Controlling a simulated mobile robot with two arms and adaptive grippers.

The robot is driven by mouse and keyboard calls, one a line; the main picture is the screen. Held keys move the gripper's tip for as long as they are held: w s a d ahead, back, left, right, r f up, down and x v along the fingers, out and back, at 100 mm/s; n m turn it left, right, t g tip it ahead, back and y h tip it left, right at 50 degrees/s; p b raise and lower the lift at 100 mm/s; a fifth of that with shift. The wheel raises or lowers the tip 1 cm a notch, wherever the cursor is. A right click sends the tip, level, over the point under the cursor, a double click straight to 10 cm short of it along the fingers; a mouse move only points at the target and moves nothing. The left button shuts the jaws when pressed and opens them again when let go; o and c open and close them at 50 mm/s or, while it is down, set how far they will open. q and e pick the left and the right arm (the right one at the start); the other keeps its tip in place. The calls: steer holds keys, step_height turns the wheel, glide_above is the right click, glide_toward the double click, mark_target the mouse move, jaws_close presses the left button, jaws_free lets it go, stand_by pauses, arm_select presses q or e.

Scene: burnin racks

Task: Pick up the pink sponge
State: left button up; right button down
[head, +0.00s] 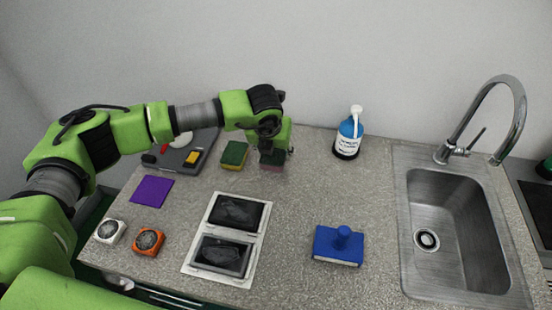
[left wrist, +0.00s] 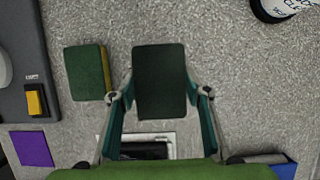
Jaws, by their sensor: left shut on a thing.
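The pink sponge (head: 271,167) has a dark green top and is at the back middle of the counter in the head view. In the left wrist view its dark green top (left wrist: 160,75) shows between the fingers. My left gripper (head: 274,151) is above it and shut on it, with one finger on each side (left wrist: 160,97). I cannot tell whether the sponge touches the counter. My right gripper is not in view.
A green and yellow sponge (head: 234,154) lies close to the left of the gripper. A blue soap bottle (head: 349,133) stands to the right.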

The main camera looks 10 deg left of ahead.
mark_target(271, 159)
arm_select(q)
steer(key=s+r, duration=0.1)
steer(key=s+r+b, duration=0.1)
steer(key=s+r, duration=0.1)
steer(key=shift+a+r, duration=0.15)
steer(key=shift+r, duration=0.05)
steer(key=s+r+b, duration=0.4)
steer(key=s, duration=0.5)
steer(key=shift+a+r, duration=0.4)
steer(key=shift+s, duration=0.1)
steer(key=shift+c, duration=1.1)
